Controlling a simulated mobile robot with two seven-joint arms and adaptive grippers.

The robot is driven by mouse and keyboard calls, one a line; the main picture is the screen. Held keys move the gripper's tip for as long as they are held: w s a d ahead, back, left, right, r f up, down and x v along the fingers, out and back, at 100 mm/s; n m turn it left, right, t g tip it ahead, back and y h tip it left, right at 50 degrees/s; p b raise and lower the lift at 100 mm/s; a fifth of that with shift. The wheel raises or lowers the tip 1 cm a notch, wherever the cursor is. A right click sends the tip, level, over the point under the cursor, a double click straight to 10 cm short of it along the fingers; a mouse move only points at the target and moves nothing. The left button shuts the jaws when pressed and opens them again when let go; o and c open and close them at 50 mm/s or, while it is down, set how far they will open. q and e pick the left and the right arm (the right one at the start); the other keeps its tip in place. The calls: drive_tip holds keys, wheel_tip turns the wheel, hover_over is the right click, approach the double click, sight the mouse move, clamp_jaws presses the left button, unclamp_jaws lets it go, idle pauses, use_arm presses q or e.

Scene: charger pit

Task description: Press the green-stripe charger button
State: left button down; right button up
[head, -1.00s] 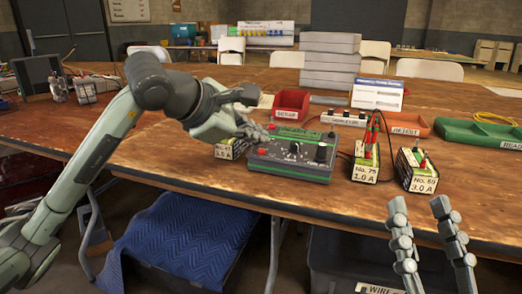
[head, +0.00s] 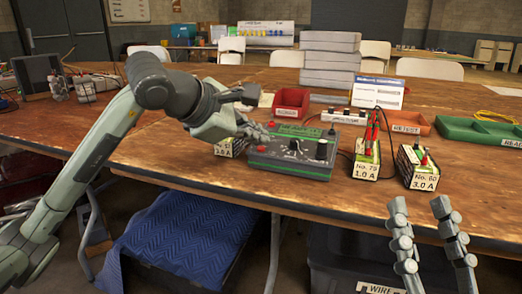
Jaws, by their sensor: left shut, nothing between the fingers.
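The charger (head: 290,155) is a dark box with a green stripe along its lower edge, black knobs and a green label plate at its back. It sits on the wooden table (head: 150,150). My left gripper (head: 268,133) is shut and empty, with its fingertips over the charger's back left top. The fingers cover part of that corner, and I cannot tell whether they touch a button. My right gripper (head: 430,222) shows its two fingers apart at the table's front edge, away from the charger.
Batteries marked No. 75 (head: 366,162) and No. 60 (head: 417,167) stand right of the charger, and another is partly behind my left gripper. A red bin (head: 291,101), grey stacked trays (head: 330,62) and a green tray (head: 480,131) stand behind. Bare table lies at front left.

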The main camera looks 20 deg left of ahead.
use_arm(q)
drive_tip(key=shift+w+f+b, duration=0.1)
drive_tip(key=shift+f+b, duration=0.35)
drive_tip(key=shift+f, duration=0.1)
idle(0.7)
drive_tip(key=shift+r, duration=0.1)
drive_tip(key=shift+r+p, duration=0.45)
drive_tip(key=shift+r, duration=0.25)
drive_tip(key=shift+r, duration=0.1)
drive_tip(key=r+p, duration=0.1)
drive_tip(key=r, duration=0.1)
drive_tip(key=s+r+p, duration=0.1)
drive_tip(key=r+p, duration=0.1)
drive_tip(key=shift+s+r, duration=0.1)
drive_tip(key=shift+r, duration=0.25)
idle(0.7)
